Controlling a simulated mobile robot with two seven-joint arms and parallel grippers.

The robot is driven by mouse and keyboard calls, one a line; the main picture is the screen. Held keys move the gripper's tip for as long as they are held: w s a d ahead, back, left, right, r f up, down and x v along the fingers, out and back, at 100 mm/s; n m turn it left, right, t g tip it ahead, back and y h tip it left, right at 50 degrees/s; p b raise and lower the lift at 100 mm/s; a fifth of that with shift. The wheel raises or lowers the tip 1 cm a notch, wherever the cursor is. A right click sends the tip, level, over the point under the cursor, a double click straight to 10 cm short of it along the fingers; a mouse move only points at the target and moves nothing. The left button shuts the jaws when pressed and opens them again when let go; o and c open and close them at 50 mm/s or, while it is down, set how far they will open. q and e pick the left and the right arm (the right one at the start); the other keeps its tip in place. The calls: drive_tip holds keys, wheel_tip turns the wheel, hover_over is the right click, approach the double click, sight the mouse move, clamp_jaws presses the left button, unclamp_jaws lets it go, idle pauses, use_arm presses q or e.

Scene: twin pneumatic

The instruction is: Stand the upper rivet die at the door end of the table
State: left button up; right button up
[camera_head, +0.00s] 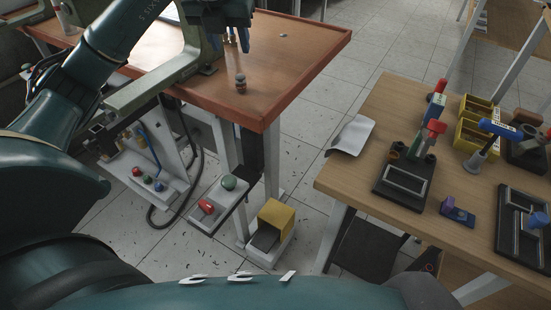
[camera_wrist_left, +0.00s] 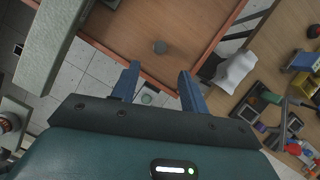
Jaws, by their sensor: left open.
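A small dark cylinder with a reddish band, which looks like the upper rivet die (camera_head: 240,84), stands upright on the brown press table (camera_head: 300,58) near its front corner. In the left wrist view a small grey round piece (camera_wrist_left: 160,47), likely the same die, lies beyond my fingertips on the table. My left gripper (camera_head: 236,38) is above the table, behind the die in the head view and apart from it. Its two blue-grey fingers also show spread and empty in the left wrist view (camera_wrist_left: 159,78). My right gripper is not in view.
The green press frame (camera_head: 165,75) stands left of the die. A small silvery piece (camera_head: 283,35) lies farther back on the table. A wooden bench (camera_head: 350,170) with tools and yellow bins (camera_head: 470,135) stands at the right across a floor gap. The table's right part is mostly clear.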

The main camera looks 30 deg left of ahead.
use_arm(q)
drive_tip(key=s+d+f+m+g+h, duration=0.25)
drive_tip(key=d+f+h, duration=0.3)
drive_tip(key=d, duration=0.55)
drive_tip(key=s+d+f+m+g+h, duration=0.1)
drive_tip(key=s+d+f+m+h, duration=0.35)
drive_tip(key=d, duration=0.75)
drive_tip(key=s+d+r+n+t+h, duration=0.4)
drive_tip(key=d+n+h, duration=0.35)
drive_tip(key=h, duration=0.45)
drive_tip(key=w+a+f+n+t+y, duration=0.1)
drive_tip(key=a+f+n+t+y, duration=0.2)
drive_tip(key=f+n+t+y, duration=0.55)
drive_tip(key=w+a+f+n+t+y, duration=0.1)
drive_tip(key=a+n+t+y, duration=0.3)
drive_tip(key=n, duration=1)
drive_tip(key=s+a+f+n+g+y, duration=0.1)
drive_tip(key=s+f+n+g+y, duration=0.2)
drive_tip(key=s+f, duration=0.7)
wheel_tip(320, 180, down, 5)
drive_tip(key=n+g, duration=0.2)
drive_tip(key=n, duration=0.2)
drive_tip(key=shift+s+a+g, duration=0.15)
drive_tip(key=shift+s+g, duration=0.05)
drive_tip(key=shift+g, duration=0.2)
